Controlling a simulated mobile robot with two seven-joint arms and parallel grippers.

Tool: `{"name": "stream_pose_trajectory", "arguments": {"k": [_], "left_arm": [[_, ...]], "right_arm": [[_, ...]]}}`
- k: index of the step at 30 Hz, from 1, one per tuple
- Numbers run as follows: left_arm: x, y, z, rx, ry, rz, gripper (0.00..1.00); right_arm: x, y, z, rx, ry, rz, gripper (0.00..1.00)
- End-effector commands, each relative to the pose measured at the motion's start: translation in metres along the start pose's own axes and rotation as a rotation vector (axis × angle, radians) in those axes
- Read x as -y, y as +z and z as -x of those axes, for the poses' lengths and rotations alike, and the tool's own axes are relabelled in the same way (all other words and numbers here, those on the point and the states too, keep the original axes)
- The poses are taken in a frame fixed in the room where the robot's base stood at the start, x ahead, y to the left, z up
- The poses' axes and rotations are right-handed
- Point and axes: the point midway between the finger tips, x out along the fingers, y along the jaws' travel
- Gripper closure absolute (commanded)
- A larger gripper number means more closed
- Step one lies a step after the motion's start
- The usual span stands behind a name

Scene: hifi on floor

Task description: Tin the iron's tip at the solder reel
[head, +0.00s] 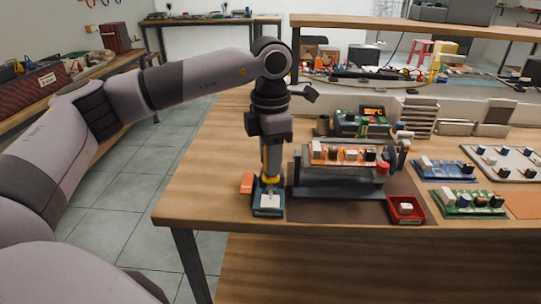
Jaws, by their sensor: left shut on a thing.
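My left gripper (271,142) points straight down near the left front of the wooden workbench. It is shut on the iron, whose yellow handle (271,164) shows below the fingers. The iron is upright. I cannot pick out the solder reel with certainty; a small red round thing (383,168) sits at the right end of the board holder. My right gripper is not in view.
A dark holder (345,188) with an orange circuit board (343,154) stands just right of the iron, on a brown mat (345,213). A red tray (399,221) holds a small white part. Several boards and a white tray (503,160) lie to the right.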

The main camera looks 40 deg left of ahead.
Motion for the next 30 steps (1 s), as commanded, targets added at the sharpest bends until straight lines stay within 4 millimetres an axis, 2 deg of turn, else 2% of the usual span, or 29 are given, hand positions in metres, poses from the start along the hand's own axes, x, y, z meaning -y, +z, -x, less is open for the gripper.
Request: {"name": "stream_pose_trajectory", "arguments": {"k": [30], "left_arm": [[-0.0002,0.0,-0.0077,0.001,0.001,0.0,0.96]], "right_arm": [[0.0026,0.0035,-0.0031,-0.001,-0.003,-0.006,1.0]]}}
